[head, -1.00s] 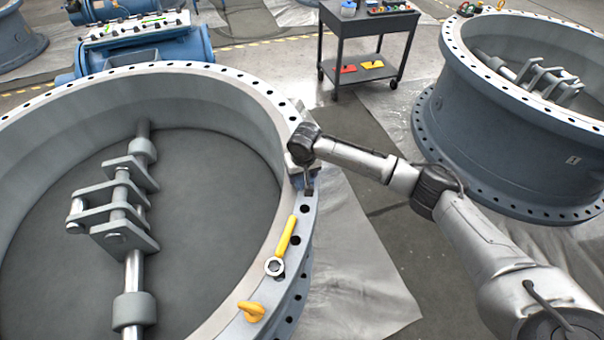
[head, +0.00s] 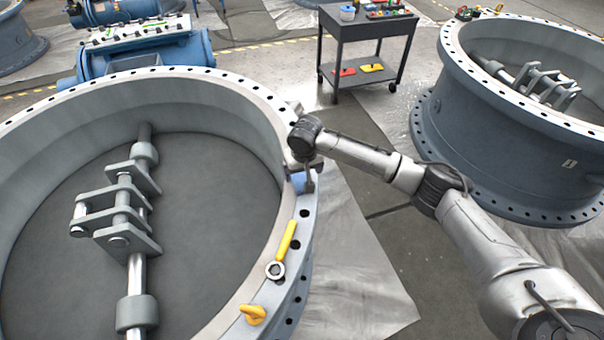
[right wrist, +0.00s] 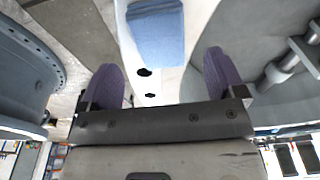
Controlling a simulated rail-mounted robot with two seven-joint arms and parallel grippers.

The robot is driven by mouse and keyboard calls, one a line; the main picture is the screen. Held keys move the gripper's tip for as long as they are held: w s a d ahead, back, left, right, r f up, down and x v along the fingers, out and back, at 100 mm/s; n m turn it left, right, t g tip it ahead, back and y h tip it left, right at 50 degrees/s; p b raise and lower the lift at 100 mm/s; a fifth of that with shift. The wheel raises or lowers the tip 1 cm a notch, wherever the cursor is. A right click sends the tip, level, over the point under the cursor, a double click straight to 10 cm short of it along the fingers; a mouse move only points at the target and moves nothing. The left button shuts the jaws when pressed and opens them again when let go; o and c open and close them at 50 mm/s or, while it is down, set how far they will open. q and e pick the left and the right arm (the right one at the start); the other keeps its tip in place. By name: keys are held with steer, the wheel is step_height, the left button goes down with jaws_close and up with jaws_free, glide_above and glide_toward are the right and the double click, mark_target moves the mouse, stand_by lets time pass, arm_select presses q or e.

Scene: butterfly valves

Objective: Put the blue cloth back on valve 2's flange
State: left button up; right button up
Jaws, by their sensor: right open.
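The blue cloth (head: 299,183) lies on the bolted flange (head: 299,213) of the large near valve, on its right side, partly hidden by my right gripper (head: 303,172). In the right wrist view the cloth (right wrist: 155,36) lies folded on the pale flange, beyond the fingertips and apart from them. The right gripper (right wrist: 163,72) is open, with nothing between its two purple-grey fingers. My left gripper is not in view. No label shows which valve number this is.
A yellow-handled wrench (head: 283,250) and a yellow part (head: 253,314) lie on the same flange, nearer. A second valve (head: 510,130) stands at right. A dark cart (head: 366,30) with small items stands behind. Floor between the valves is clear.

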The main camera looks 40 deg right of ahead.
step_height(320, 180, up, 7)
steer(key=p, duration=0.2)
steer(key=shift+s+a+f, duration=0.15)
steer(key=shift+s, duration=0.3)
